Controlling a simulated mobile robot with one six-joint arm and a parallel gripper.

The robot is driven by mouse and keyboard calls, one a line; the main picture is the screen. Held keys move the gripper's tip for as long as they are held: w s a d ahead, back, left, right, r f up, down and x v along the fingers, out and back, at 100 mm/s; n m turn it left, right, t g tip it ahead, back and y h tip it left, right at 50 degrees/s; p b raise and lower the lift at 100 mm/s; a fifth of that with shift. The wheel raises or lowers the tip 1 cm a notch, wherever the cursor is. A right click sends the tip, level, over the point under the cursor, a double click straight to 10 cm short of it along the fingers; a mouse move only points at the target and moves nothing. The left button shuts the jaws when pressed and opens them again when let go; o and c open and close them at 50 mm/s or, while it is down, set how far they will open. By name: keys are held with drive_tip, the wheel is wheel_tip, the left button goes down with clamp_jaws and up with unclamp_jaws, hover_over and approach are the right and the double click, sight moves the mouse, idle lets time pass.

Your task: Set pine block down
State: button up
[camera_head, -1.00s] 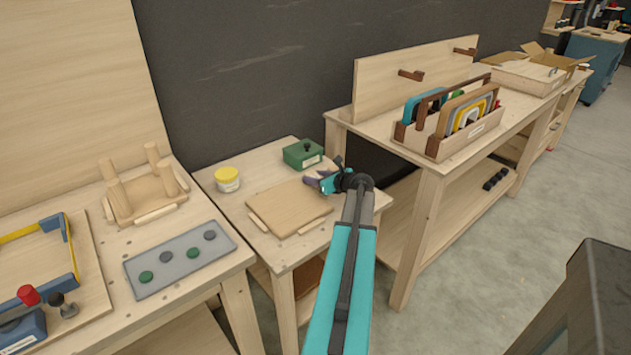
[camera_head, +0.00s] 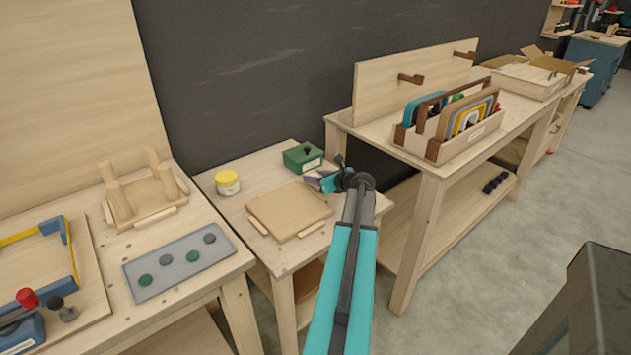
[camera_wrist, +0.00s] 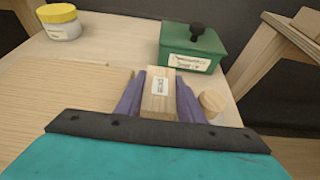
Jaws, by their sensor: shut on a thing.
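A small pine block (camera_wrist: 158,98) with a white label sits between the purple fingers of my gripper (camera_wrist: 160,90) in the wrist view. The fingers are shut on it. In the head view my gripper (camera_head: 317,179) is over the back right of the small middle table (camera_head: 232,206), beside a flat wooden board and in front of a green box. The block is too small or covered to make out in the head view. I cannot tell whether its underside touches the tabletop.
A green box (camera_head: 303,156) with a black knob stands just behind my gripper. A yellow-lidded jar (camera_head: 228,184) stands at the back left. The wooden board (camera_head: 287,208) covers much of the table. A round wooden piece (camera_wrist: 211,101) lies right of the fingers.

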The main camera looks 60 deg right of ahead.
wheel_tip(320, 180, up, 2)
drive_tip(key=shift+r, duration=0.1)
drive_tip(key=s+a, duration=0.2)
drive_tip(key=s, duration=0.2)
drive_tip(key=s+a+b, duration=0.1)
drive_tip(key=s+a, duration=0.1)
drive_tip(key=s, duration=0.3)
drive_tip(key=s+a+r, duration=0.1)
drive_tip(key=s+a, duration=0.2)
drive_tip(key=s, duration=0.2)
drive_tip(key=shift+s+r+b, duration=0.1)
drive_tip(key=shift+s+b, duration=0.1)
drive_tip(key=shift+b, duration=0.15)
drive_tip(key=shift+r, duration=0.2)
